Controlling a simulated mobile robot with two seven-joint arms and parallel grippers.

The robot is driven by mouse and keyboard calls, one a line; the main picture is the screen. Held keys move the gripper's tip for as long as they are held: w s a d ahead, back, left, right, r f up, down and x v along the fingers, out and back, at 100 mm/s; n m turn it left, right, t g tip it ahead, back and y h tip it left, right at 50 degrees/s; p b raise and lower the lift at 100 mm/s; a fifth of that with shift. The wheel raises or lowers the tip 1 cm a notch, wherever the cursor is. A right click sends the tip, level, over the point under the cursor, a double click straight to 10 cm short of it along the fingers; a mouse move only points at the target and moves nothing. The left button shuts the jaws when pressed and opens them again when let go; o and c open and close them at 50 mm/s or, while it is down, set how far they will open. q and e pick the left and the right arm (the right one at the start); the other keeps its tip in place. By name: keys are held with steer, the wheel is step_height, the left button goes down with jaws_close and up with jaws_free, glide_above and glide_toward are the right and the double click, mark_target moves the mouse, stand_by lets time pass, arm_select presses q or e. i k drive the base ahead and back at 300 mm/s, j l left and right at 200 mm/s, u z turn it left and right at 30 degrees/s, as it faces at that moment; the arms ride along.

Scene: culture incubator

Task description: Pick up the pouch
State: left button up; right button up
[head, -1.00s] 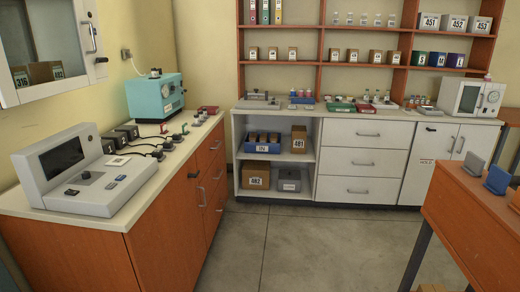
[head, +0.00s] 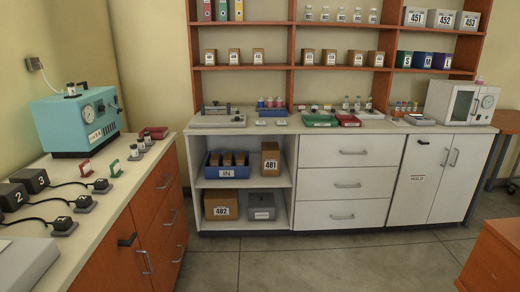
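I cannot make out for sure which thing is the pouch. Several small brown upright packets (head: 227,158) stand in a blue bin (head: 228,173) on the upper level of the open cabinet; they are too small to tell whether they are pouches. A red flat item (head: 156,132) lies on the left counter behind the small jars, and its kind is unclear. Neither of my grippers is in view.
The left counter (head: 100,183) carries a teal device (head: 77,122) and cabled blocks. The back counter (head: 300,128) holds trays, bottles and a white oven (head: 462,102). Cardboard boxes 481 (head: 270,159) and 482 (head: 221,206) sit in the cabinet. The floor (head: 330,264) ahead is clear.

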mark_target(258, 122)
steer(key=i+j+z, duration=0.15)
steer(key=i+z, duration=0.15)
steer(key=i, duration=1.1)
steer(key=i+u, duration=0.1)
steer(key=i, duration=0.4)
steer(key=i+l+u, duration=0.1)
steer(key=i, duration=0.35)
steer(key=i+l+u, duration=0.1)
steer(key=i, duration=0.35)
steer(key=l, duration=0.1)
